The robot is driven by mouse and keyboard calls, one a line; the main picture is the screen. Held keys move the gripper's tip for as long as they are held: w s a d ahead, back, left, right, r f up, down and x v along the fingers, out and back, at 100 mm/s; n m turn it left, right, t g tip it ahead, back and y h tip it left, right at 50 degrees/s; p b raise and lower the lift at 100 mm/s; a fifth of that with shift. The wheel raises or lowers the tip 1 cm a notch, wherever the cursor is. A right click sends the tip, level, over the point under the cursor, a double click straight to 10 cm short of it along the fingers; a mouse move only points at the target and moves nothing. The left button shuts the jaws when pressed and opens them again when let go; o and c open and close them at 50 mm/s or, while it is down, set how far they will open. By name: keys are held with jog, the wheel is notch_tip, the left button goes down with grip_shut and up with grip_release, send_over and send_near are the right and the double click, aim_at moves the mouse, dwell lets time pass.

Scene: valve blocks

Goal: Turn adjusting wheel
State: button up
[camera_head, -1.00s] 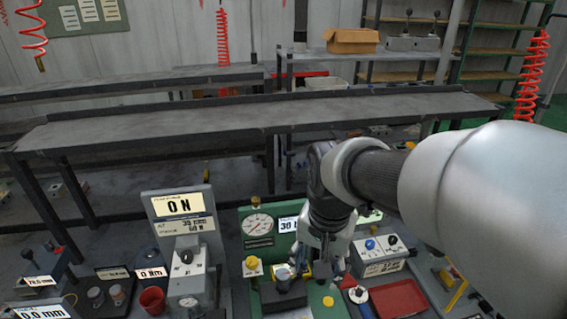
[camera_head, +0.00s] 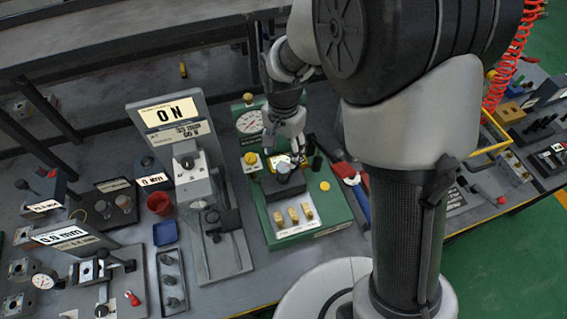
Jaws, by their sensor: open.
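A green test stand (camera_head: 325,222) stands on the bench with a round gauge (camera_head: 249,121) at its back. A dark block (camera_head: 284,184) sits on it, topped by a small round blue-grey part (camera_head: 284,169) that looks like the adjusting wheel, though it is too small to be sure. My gripper (camera_head: 286,153) points down just behind this part, with its fingers open. I cannot tell whether a finger touches it. A yellow knob (camera_head: 251,159) stands to the left of the gripper.
Several brass fittings (camera_head: 292,215) stand at the stand's front. A red cup (camera_head: 159,204) and a blue tray (camera_head: 165,233) lie further left. A red-handled tool (camera_head: 344,170) lies on the right.

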aim_at(283, 166)
notch_tip(283, 166, down, 7)
jog(key=shift+f+b, duration=0.1)
jog(key=shift+b, duration=0.5)
jog(key=shift+c, duration=0.4)
jog(key=c, duration=1)
jog(key=shift+n, duration=0.4)
